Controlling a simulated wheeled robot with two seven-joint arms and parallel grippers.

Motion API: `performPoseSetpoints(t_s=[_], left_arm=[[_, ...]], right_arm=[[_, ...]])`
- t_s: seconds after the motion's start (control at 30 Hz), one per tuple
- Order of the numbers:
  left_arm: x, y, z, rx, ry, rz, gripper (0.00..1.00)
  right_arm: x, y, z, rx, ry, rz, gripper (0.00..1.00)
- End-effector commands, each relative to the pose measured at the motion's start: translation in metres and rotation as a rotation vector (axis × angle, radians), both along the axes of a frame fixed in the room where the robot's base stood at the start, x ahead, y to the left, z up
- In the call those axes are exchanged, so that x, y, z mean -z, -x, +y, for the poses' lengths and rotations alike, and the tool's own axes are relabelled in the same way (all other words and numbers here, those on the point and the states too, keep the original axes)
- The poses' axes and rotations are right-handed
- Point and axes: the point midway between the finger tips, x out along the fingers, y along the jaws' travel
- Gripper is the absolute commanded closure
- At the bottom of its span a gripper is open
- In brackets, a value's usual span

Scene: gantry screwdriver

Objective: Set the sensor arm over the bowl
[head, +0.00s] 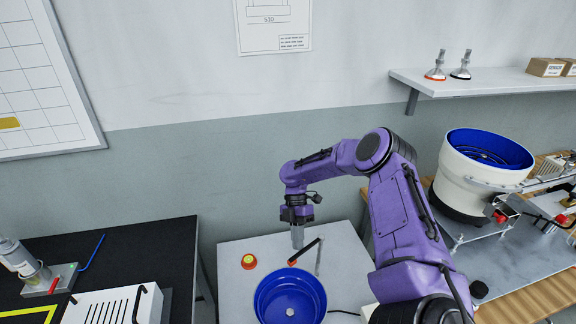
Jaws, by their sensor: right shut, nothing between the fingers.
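A blue bowl (270,302) with a small pale piece in its middle stands on the light grey table. Behind its back rim is a black bar (307,250), seemingly the sensor arm, slanting from an orange-red end at lower left to upper right, near a thin grey post (319,258). In the picture the bar lies just behind the bowl, not across its opening. My right gripper (298,240), on the purple arm, points down with its fingers together and empty, close to the bar's left side. I cannot tell whether it touches the bar. My left gripper is out of view.
A larger white feeder with a blue inside (486,150) stands at right. A black table (130,255) with a white slotted box (105,305) is at left, beyond a gap. A shelf (480,85) hangs at upper right.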

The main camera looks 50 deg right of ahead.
Motion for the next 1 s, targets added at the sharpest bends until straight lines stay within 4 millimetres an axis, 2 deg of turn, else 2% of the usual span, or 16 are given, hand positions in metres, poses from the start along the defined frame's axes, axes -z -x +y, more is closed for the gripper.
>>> performPoseSetpoints(t_s=[0.2, 0.5, 1.0], left_arm=[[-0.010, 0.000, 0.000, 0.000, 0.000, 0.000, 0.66], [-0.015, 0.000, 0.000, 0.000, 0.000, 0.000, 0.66], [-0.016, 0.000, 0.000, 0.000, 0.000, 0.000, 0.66]], right_arm=[[-0.001, 0.016, 0.002, -0.163, 0.001, 0.002, 1.00], [-0.001, 0.027, 0.005, -0.315, 0.001, 0.001, 1.00], [0.000, 0.031, 0.006, -0.370, 0.001, 0.000, 1.00]])
